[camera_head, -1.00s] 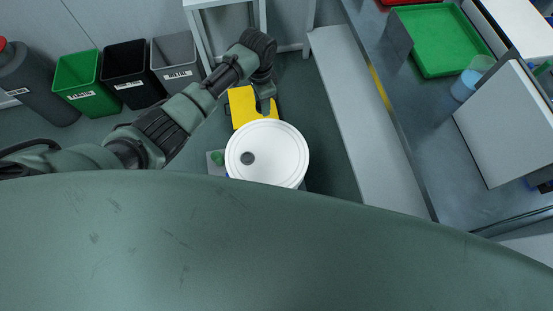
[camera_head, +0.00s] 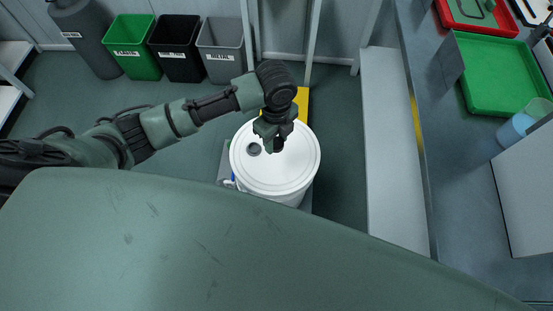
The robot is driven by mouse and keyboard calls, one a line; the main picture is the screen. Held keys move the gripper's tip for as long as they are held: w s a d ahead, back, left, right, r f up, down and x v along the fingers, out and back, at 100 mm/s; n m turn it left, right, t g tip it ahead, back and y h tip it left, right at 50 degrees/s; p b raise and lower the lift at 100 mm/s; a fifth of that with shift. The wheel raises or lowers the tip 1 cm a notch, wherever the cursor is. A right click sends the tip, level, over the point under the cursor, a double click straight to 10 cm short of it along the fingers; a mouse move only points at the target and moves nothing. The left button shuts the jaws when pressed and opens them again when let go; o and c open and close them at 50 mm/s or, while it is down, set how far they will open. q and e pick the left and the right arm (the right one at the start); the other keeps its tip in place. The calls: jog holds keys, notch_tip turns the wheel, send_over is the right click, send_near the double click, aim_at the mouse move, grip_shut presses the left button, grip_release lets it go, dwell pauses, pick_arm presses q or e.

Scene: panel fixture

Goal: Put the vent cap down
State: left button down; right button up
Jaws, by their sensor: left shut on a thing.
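My left gripper (camera_head: 275,138) is above the white lid of a drum (camera_head: 285,175), pointing down. It is shut on a small dark thing at its tips, which I take to be the vent cap (camera_head: 278,146); the fingers hide much of it. A round dark opening (camera_head: 253,149) shows in the lid just left of the gripper. I cannot tell whether the cap touches the lid. My right gripper is not in view.
A yellow part (camera_head: 302,100) stands behind the drum. Green (camera_head: 135,60), black (camera_head: 178,62) and grey (camera_head: 222,65) bins stand at the back left. A bench with a green tray (camera_head: 495,85) and a red tray (camera_head: 470,18) is at right.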

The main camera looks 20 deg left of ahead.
aim_at(276, 165)
pick_arm(q)
notch_tip(276, 165, down, 13)
jog(key=shift+f+b, duration=0.1)
jog(key=shift+b, duration=0.45)
jog(key=shift+f, duration=0.1)
jog(key=c, duration=0.9)
grip_release()
jog(key=shift+o, duration=0.2)
notch_tip(276, 165, up, 12)
jog(key=shift+w+r+p, duration=0.1)
jog(key=shift+r+p, duration=0.1)
jog(key=shift+p, duration=0.45)
